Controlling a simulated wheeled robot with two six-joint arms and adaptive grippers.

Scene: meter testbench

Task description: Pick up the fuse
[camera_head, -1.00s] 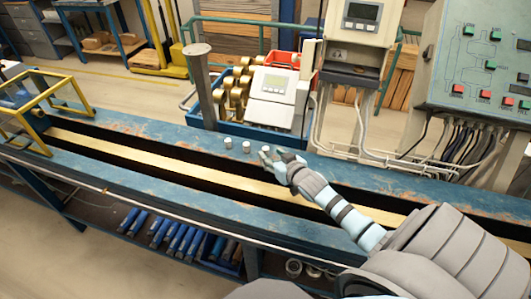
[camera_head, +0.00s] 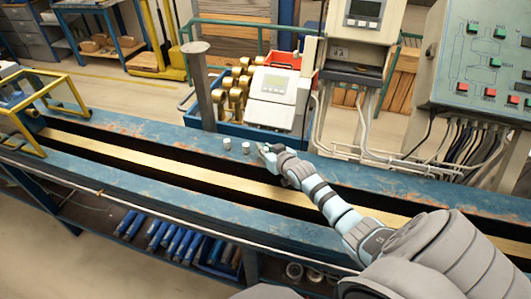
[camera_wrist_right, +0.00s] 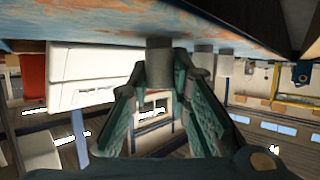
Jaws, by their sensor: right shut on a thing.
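My right gripper (camera_head: 264,150) is at the blue bench's back rail, at the right end of a short row of small grey cylindrical fuses. In the right wrist view its fingers (camera_wrist_right: 160,78) are closed on one upright grey fuse (camera_wrist_right: 159,58), with a finger on each side. The fuse's end is at or very near the bench surface; I cannot tell if it touches. In the head view this fuse is mostly hidden by the fingers. Two other fuses, (camera_head: 227,144) and (camera_head: 246,148), stand on the rail just left of my gripper. My left gripper is out of view.
The blue bench (camera_head: 130,126) has a long recessed channel with a brass-coloured strip (camera_head: 170,161). Behind the fuses is a blue crate (camera_head: 222,127) with a white meter (camera_head: 274,92). A metal post (camera_head: 203,90) stands beside it. A yellow frame (camera_head: 62,92) is at left, a control panel (camera_head: 480,75) at right.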

